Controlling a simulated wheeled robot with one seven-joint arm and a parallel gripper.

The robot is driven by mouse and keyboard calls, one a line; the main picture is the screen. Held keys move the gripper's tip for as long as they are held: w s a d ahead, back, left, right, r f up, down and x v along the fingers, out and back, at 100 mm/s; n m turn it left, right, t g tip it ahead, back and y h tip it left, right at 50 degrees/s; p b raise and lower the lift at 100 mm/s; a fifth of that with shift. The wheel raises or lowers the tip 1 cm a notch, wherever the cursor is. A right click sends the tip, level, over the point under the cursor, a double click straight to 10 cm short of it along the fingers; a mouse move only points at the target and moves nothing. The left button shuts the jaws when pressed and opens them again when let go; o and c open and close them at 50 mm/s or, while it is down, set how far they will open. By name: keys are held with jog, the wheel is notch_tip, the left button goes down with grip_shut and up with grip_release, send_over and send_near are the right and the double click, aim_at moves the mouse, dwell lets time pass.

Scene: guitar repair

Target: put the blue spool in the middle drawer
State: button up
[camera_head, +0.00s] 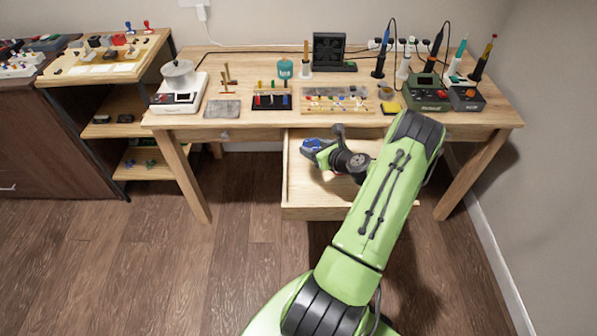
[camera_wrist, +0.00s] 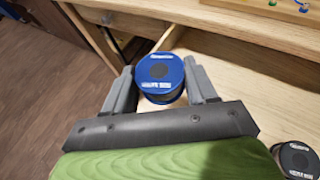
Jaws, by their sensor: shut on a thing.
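The blue spool (camera_wrist: 160,72) is between the two fingers of my gripper (camera_wrist: 161,88) in the wrist view, with its round blue face and dark centre showing. My gripper is shut on it. In the head view the blue spool (camera_head: 314,145) is at the left part of the open middle drawer (camera_head: 302,205), above or inside its left side; I cannot tell its height over the drawer floor. The drawer is pulled out from under the bench. My arm hides part of its right side.
A dark spool (camera_wrist: 297,160) lies at the lower right in the wrist view. The workbench (camera_head: 240,122) carries a soldering station (camera_head: 425,92), a small fan (camera_head: 328,50), a white scale (camera_head: 180,88) and tool racks. Bare drawer floor (camera_wrist: 235,80) shows right of the gripper.

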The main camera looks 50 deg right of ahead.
aim_at(313, 174)
notch_tip(313, 174, down, 10)
jog(key=b, duration=0.3)
jog(key=shift+d+f, duration=0.1)
jog(key=shift+f, duration=0.1)
jog(key=shift+r, duration=0.15)
jog(key=o, duration=0.6)
jog(key=shift+f+b, duration=0.25)
jog(key=shift+b, duration=0.1)
jog(key=o, duration=0.5)
jog(key=shift+r, duration=0.1)
